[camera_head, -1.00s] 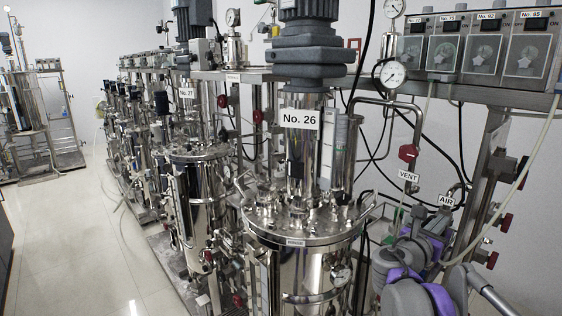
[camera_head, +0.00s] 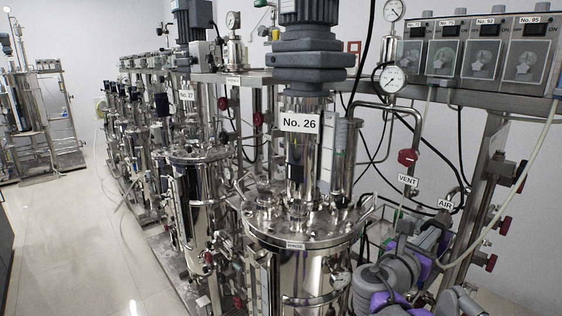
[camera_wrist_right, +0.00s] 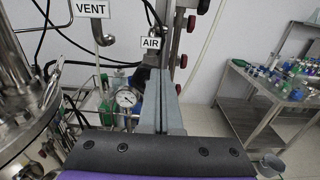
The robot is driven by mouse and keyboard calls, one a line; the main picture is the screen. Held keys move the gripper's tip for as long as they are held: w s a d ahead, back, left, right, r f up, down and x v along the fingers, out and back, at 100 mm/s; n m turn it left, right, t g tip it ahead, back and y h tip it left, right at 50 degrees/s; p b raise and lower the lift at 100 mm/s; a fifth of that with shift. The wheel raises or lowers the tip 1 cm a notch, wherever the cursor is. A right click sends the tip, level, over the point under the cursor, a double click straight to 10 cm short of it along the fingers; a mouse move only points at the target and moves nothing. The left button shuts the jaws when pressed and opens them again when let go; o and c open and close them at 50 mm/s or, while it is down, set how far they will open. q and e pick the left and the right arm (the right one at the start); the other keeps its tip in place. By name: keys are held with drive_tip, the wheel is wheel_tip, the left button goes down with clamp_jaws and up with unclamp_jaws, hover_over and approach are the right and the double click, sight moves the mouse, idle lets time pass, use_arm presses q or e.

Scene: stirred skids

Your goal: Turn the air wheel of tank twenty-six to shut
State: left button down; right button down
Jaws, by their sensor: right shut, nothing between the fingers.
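Tank No. 26 (camera_head: 300,262) is a shiny steel vessel in the middle of the head view, with its number label (camera_head: 299,123) on the column above. The white AIR label (camera_head: 445,204) hangs right of the tank; it also shows in the wrist view (camera_wrist_right: 150,43). I cannot make out the air wheel itself; my gripper or the pipes may hide it. My left gripper is not in view.
A red wheel (camera_head: 407,157) sits above the VENT label (camera_head: 408,180). Two more red knobs (camera_head: 503,224) (camera_head: 491,262) stick out from the right post. A small gauge (camera_wrist_right: 126,98) is left of my fingers. A bench with bottles (camera_wrist_right: 280,90) stands farther right.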

sight(434, 224)
drive_tip(key=w+m+b, duration=0.1)
drive_tip(key=m, duration=0.1)
drive_tip(key=w+d+m+b, duration=0.1)
drive_tip(key=m, duration=0.1)
drive_tip(key=w+d+m+b, duration=0.1)
drive_tip(key=w+m+b, duration=0.1)
drive_tip(key=shift+d+r, duration=0.2)
drive_tip(key=shift+d, duration=0.05)
drive_tip(key=shift+w+d, duration=0.25)
drive_tip(key=shift+w+d+f, duration=0.1)
drive_tip(key=shift+w+d, duration=0.25)
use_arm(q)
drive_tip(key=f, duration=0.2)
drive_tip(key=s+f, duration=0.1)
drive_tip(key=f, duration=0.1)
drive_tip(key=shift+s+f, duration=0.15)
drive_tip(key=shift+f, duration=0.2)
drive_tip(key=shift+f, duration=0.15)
use_arm(e)
drive_tip(key=shift+f, duration=0.45)
